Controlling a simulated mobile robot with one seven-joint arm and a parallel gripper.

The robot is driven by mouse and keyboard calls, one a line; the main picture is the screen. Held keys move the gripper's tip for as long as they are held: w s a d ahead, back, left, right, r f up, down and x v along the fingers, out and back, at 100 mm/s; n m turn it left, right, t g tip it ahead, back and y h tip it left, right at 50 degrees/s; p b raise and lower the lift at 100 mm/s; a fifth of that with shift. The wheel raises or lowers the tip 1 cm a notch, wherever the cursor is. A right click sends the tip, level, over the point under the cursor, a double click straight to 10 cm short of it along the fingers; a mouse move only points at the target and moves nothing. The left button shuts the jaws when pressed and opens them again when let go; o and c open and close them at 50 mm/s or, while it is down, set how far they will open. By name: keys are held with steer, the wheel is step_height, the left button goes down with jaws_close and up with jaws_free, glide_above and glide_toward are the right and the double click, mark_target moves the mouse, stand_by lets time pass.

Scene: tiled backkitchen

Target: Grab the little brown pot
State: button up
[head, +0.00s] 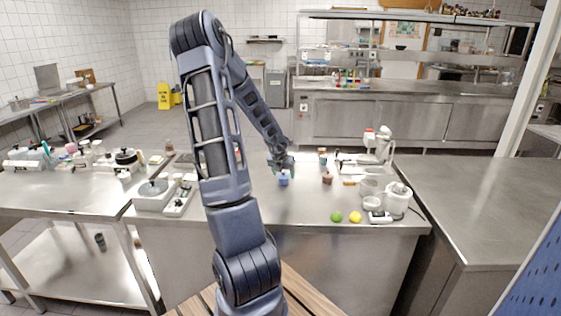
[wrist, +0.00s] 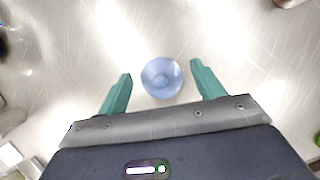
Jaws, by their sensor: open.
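The little brown pot (head: 327,179) stands on the steel counter in the head view, a short way right of my gripper (head: 281,165). A brownish thing (wrist: 288,3) is cut off at the top right of the wrist view; I cannot tell if it is the pot. My gripper is open in the wrist view (wrist: 160,72). A round blue object (wrist: 162,78) lies between its two green fingers, with gaps on both sides. In the head view the blue object (head: 283,180) shows just below the gripper.
A lime (head: 336,217) and a lemon (head: 355,217) lie near the front edge of the counter (head: 290,207). White appliances (head: 397,198) stand at its right end, and a scale-like device (head: 154,194) at its left. The counter between the blue object and the lime is clear.

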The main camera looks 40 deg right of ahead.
steer(key=v, duration=0.9)
steer(key=shift+a+r, duration=0.25)
steer(key=shift+r, duration=0.1)
steer(key=shift+s, duration=0.1)
steer(key=w+a+r+n+t+y, duration=0.1)
steer(key=a+r+n+y, duration=0.25)
steer(key=a+n, duration=0.9)
steer(key=w+a+r+n+t+y, duration=0.1)
steer(key=w+a+r+n+y, duration=0.2)
steer(key=a+n, duration=0.9)
steer(key=s+a+r+n+h, duration=0.1)
steer(key=s+a+r+n, duration=0.4)
steer(key=s+a+n, duration=0.3)
steer(key=s+a+r+n+h, duration=0.1)
steer(key=s+a+r+n, duration=0.5)
steer(key=n, duration=0.9)
steer(key=s+a, duration=0.2)
steer(key=a, duration=0.2)
steer(key=shift+a, duration=0.35)
steer(key=shift+s+a+n, duration=0.15)
steer(key=shift+s+n, duration=0.1)
steer(key=shift+n, duration=0.3)
